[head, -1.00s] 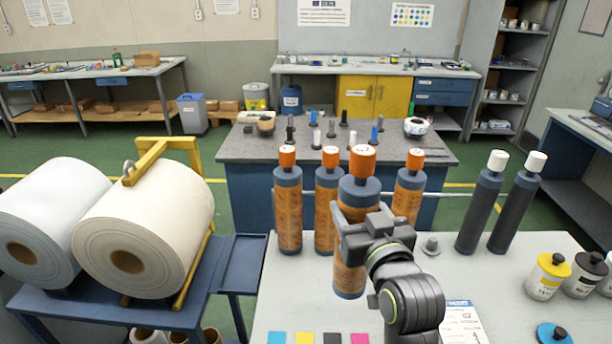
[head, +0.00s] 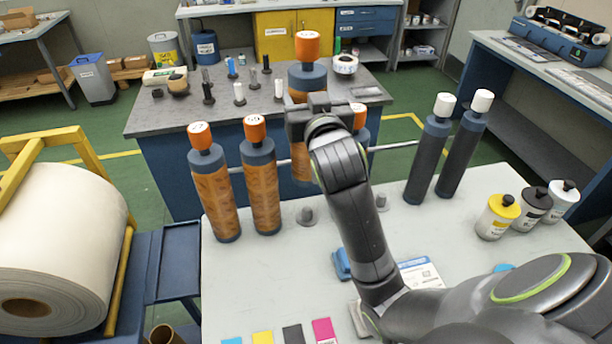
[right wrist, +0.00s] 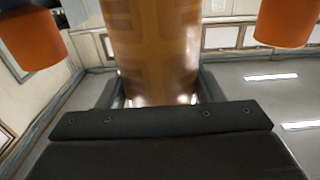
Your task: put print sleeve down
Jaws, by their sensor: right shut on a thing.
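The print sleeve (head: 307,80) is an upright orange-brown patterned cylinder with blue-grey ends and an orange cap. My right gripper (head: 316,103) is shut around it, with its cap well above the caps of the other sleeves. In the right wrist view the sleeve (right wrist: 158,45) stands between the two fingers. The gripper and forearm hide part of its body, and I cannot tell its exact distance from the table (head: 470,262). My left gripper is not in view.
Two similar sleeves (head: 213,190) (head: 262,185) stand left of the held one; another (head: 360,118) is partly hidden behind my arm. Grey pegs (head: 307,215) (head: 382,201) show on the table. Two dark cylinders (head: 429,155) (head: 464,150) and several ink cans (head: 497,217) are at right.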

